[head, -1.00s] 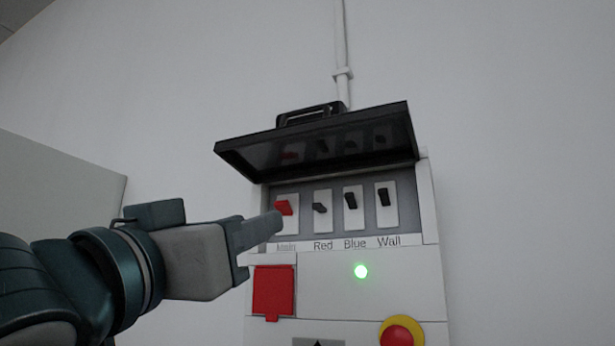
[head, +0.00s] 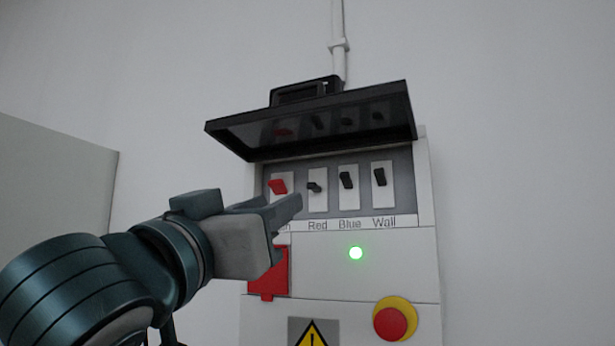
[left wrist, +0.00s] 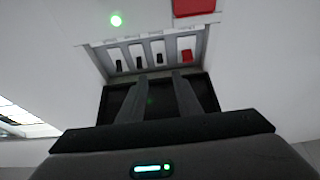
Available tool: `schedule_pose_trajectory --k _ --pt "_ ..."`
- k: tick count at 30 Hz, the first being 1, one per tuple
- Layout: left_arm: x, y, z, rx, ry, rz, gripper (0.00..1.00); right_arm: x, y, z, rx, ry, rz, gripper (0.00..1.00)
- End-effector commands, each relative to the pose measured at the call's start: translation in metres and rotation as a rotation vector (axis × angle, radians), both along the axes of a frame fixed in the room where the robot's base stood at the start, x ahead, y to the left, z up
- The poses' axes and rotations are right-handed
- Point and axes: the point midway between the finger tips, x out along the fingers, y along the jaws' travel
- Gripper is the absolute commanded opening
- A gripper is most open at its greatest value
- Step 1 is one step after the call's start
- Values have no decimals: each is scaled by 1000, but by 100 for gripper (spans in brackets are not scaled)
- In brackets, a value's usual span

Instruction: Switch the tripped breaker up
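The breaker box has a row of switches under a raised black lid (head: 315,125). The Main switch (head: 277,186) is red; the Red (head: 314,187), Blue (head: 346,180) and Wall (head: 379,176) switches are black. The Red lever sits lower and flatter than the upward-tilted Blue and Wall levers. My left gripper (head: 282,203) is in front of the panel, just below the Main and Red switches, covering part of the Main label. In the left wrist view its fingers (left wrist: 160,76) are apart and empty, with the Red switch (left wrist: 158,58) showing between the tips. My right gripper is not in view.
Below the switches are a green light (head: 356,253), a red flap (head: 270,280) partly behind my gripper, and a red stop button (head: 390,323) on a yellow base. A pipe (head: 338,40) runs up the wall. The wall right of the box is clear.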

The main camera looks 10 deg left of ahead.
Motion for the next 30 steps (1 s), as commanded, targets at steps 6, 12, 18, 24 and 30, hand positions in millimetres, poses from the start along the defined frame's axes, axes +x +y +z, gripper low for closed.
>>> schedule_pose_trajectory --k 6,12,18,24,30 --pt "37 -11 20 0 4 1 31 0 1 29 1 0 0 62" --pt "68 -21 34 1 4 2 31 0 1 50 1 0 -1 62" --pt "94 -30 44 0 2 1 31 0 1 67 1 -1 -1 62" --pt "108 -35 48 1 1 1 31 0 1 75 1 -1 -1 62" --pt "112 -36 48 0 0 0 31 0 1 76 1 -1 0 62"
